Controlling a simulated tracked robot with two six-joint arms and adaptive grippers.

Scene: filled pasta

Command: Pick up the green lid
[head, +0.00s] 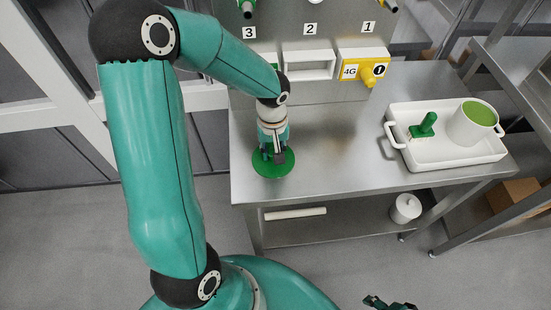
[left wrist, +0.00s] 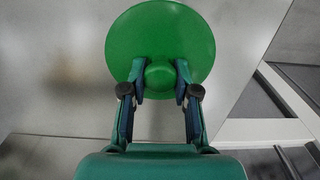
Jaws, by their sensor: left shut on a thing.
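The green lid (head: 273,168) is a flat round disc near the left front corner of the steel table. In the left wrist view the lid (left wrist: 160,32) fills the top middle, with a round knob (left wrist: 159,76) at its near side. My left gripper (head: 273,152) is right above the lid, and its fingers (left wrist: 159,84) are closed on both sides of the knob. I cannot tell whether the lid touches the table. My right gripper (head: 388,303) shows only partly at the bottom edge of the head view.
A white tray (head: 460,157) at the right of the table (head: 330,175) holds a white pot (head: 466,127) with green contents and a green-handled tool (head: 424,126). A panel at the back has numbered slots and a yellow fixture (head: 368,75). The table's middle is clear.

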